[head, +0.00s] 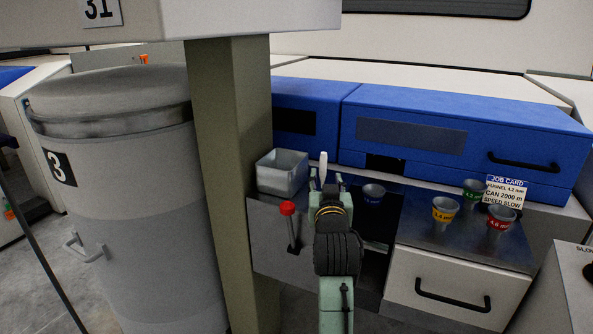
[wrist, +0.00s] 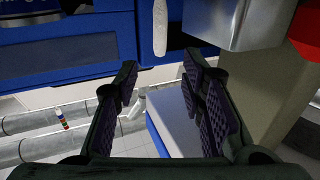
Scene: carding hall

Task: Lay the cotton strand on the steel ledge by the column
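The cotton strand (head: 323,163) is a short, thin white piece. It stands upright in the head view at the tip of my gripper (head: 326,181). In the wrist view the strand (wrist: 160,28) lies just beyond the fingertips, between their lines, with a gap on each side. My gripper (wrist: 159,64) is open, and neither finger visibly touches the strand. I cannot tell what supports the strand. The steel ledge (head: 302,200) is left of my gripper, beside the olive column (head: 230,140). My arm hides part of the area below.
A square metal tin (head: 282,174) stands on the ledge, above a red-knobbed lever (head: 288,209). Funnels in blue (head: 373,194), yellow (head: 444,211), green (head: 473,189) and red (head: 501,218) and a job card (head: 507,190) are right. A blue cover (head: 460,125) runs behind.

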